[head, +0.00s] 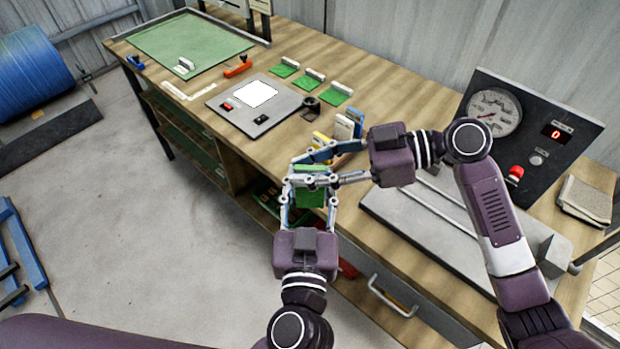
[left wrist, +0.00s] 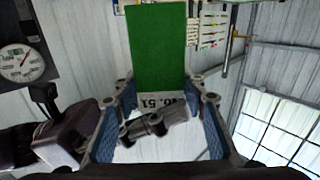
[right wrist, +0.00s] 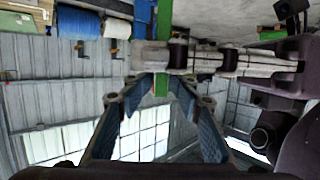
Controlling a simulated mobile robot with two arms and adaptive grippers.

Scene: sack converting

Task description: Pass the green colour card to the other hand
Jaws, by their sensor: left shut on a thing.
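The green colour card (head: 310,198) is between my two grippers in the head view, over the bench's front edge. In the left wrist view the card (left wrist: 158,45) stands upright with a white printed label at its near end. My left gripper (head: 308,182) is shut on the card. My right gripper (head: 312,166) reaches in from the right, its fingers crossing the left gripper's. In the right wrist view the card (right wrist: 162,82) shows edge-on as a narrow green strip between the right fingers, with gaps to both pads. The right gripper is open.
Three green cards with white ends (head: 314,76) lie on the bench near a grey panel (head: 228,106) and a small dark cup (head: 310,107). Upright blue and yellow items (head: 345,126) stand close behind the grippers. A gauge box (head: 530,130) stands at right.

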